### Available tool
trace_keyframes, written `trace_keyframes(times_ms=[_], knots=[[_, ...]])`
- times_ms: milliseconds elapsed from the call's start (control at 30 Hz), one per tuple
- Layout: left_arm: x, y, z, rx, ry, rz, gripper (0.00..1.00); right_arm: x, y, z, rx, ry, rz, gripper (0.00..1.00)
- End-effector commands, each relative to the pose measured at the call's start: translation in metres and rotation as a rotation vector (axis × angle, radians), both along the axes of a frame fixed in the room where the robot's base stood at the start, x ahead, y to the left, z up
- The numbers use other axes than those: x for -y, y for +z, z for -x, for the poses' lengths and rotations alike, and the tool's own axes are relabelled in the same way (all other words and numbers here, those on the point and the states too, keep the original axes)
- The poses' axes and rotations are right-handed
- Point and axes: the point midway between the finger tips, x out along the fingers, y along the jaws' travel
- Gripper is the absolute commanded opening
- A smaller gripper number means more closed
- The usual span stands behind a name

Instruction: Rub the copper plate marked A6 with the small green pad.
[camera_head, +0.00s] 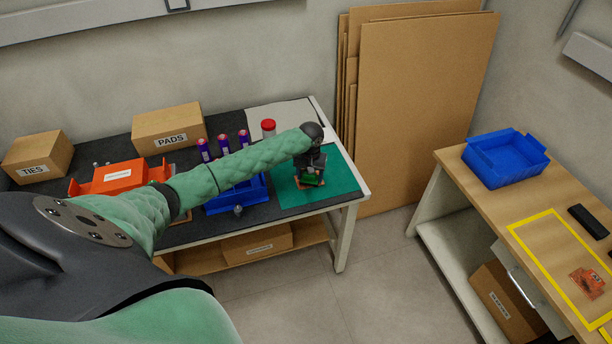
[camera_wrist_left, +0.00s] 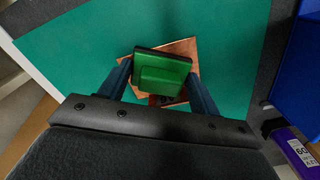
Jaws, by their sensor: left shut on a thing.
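My left gripper (camera_head: 312,175) is over the green mat (camera_head: 340,177) at the right end of the black-topped bench. It is shut on the small green pad (camera_wrist_left: 163,74), which sits between the two fingers in the left wrist view. A copper plate (camera_wrist_left: 184,46) lies on the mat under the pad, and its edges show around it. The pad covers most of the plate, and its marking cannot be read. I cannot tell whether the pad touches the plate. In the head view the pad (camera_head: 311,176) and plate are small and partly hidden by the gripper. My right gripper is not in view.
An orange holder (camera_head: 120,176) and boxes marked PADS (camera_head: 168,128) and TIES (camera_head: 38,157) are farther left. A red-capped jar (camera_head: 268,128) stands behind. A wooden table (camera_head: 480,190) is at right.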

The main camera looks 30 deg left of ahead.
Motion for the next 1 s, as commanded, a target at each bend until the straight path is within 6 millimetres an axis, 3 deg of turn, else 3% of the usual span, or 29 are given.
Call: trace_keyframes(times_ms=[600,1000], knots=[[0.024,-0.002,-0.028,0.0,0.001,0.0,0.45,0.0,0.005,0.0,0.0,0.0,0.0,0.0],[0.026,-0.001,-0.03,-0.001,0.001,-0.001,0.45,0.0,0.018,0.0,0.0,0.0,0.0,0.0]])
